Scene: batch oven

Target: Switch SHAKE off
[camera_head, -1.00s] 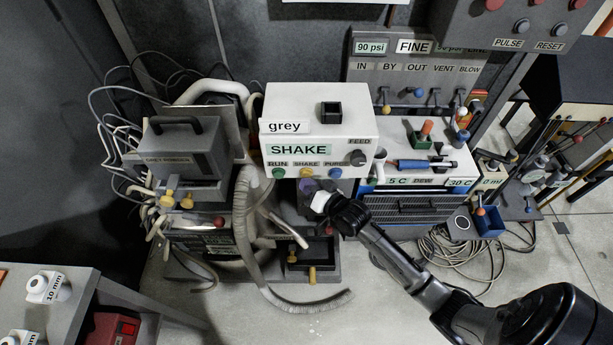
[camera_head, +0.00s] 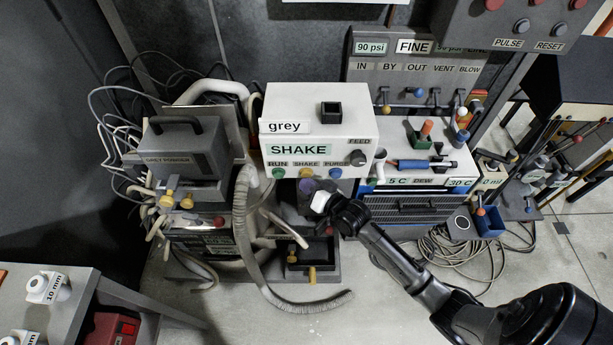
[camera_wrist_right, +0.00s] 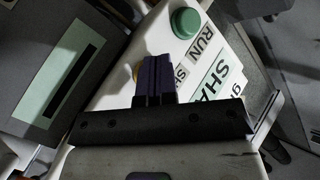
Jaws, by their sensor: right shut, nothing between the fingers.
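The white box (camera_head: 318,112) carries a green display reading SHAKE (camera_head: 297,149). Below it sit a green RUN button (camera_head: 279,173), a yellow SHAKE button (camera_head: 306,173) and a blue PURGE button (camera_head: 335,173). My right gripper (camera_head: 306,187) is shut and empty, its dark purple fingers just below the yellow button in the head view. In the right wrist view the shut fingers (camera_wrist_right: 155,62) cover most of the yellow button (camera_wrist_right: 135,71); the green RUN button (camera_wrist_right: 185,22) is clear. I cannot tell whether the fingertips touch the yellow button. My left gripper is out of view.
A dark FEED knob (camera_head: 357,158) is at the box's right side. A grey machine (camera_head: 185,150) with cables and hoses stands left. A blue-fronted cooler (camera_head: 415,208) stands right. A bent grey hose (camera_head: 247,230) hangs in front. The floor (camera_head: 310,320) is open in front.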

